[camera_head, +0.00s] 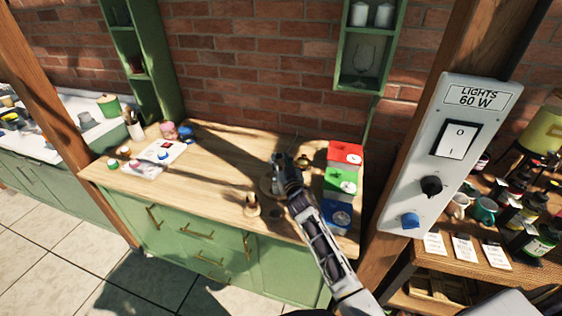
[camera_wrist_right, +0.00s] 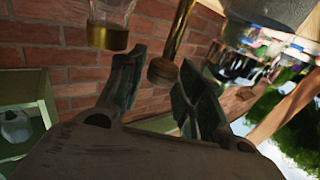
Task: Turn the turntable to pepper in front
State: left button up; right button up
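My right gripper (camera_head: 283,160) is over the right part of the wooden counter, beside the colored boxes. It hides most of a round, turntable-like disc (camera_head: 265,187), of which only the left edge shows. In the right wrist view the two fingers of this gripper (camera_wrist_right: 160,80) are apart. A brass rod with a wider round end (camera_wrist_right: 163,70) shows between or just beyond them; contact cannot be told. Pepper cannot be identified. My left gripper is not in view.
Red (camera_head: 345,153), green (camera_head: 341,181) and blue (camera_head: 337,214) boxes stand right of the gripper. A small wooden item (camera_head: 252,205) is near the front edge. A white board (camera_head: 158,158) lies at left. The counter's middle (camera_head: 210,180) is mostly clear.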

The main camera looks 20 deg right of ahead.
jog(key=shift+w, duration=0.3)
jog(key=shift+c, duration=0.2)
grip_shut()
